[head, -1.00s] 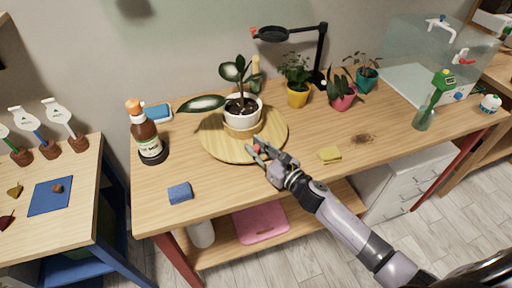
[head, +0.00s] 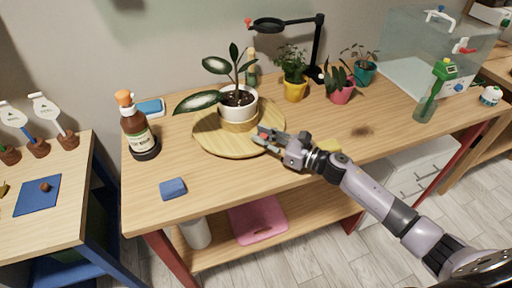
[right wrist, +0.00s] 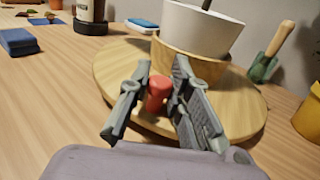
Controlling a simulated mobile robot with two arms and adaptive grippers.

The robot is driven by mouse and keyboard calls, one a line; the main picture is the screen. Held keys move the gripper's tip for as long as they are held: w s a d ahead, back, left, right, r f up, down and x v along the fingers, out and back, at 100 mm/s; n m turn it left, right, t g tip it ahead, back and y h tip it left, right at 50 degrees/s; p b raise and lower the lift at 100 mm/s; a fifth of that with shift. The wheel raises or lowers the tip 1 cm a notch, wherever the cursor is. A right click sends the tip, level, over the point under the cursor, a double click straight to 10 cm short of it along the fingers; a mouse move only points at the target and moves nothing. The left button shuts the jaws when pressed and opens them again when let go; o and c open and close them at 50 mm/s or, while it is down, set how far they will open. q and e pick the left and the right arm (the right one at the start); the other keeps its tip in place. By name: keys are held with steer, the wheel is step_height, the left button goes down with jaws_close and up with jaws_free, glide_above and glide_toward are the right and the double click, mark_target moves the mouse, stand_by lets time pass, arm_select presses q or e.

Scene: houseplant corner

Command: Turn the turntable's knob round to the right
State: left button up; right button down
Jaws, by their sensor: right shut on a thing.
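The turntable (head: 207,138) is a round light-wood disc on the table. A white pot (head: 239,106) with a leafy plant stands at its middle in a wooden ring. The turntable's red knob (right wrist: 157,94) stands near the rim, between the fingers of my right gripper (right wrist: 158,100), which is shut on it. In the head view my right gripper (head: 266,136) reaches over the turntable's right front rim and mostly hides the knob. The turntable's rim (right wrist: 105,75) also shows in the right wrist view. My left gripper is not in view.
Potted plants (head: 294,91), a magnifier lamp (head: 318,50) and a green spray bottle (head: 430,100) stand to the right.

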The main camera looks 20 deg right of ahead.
steer(key=shift+w+d+f+n+g+y+b, duration=0.25)
steer(key=shift+d+n+g+y+b, duration=0.35)
steer(key=shift+b, duration=0.4)
steer(key=shift+w+d+r+b, duration=0.1)
steer(key=shift+d+r+b, duration=0.15)
steer(key=shift+d+b, duration=0.1)
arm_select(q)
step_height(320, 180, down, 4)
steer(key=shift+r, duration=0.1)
arm_select(e)
steer(key=shift+a, duration=0.1)
steer(key=c, duration=1.5)
jaws_free()
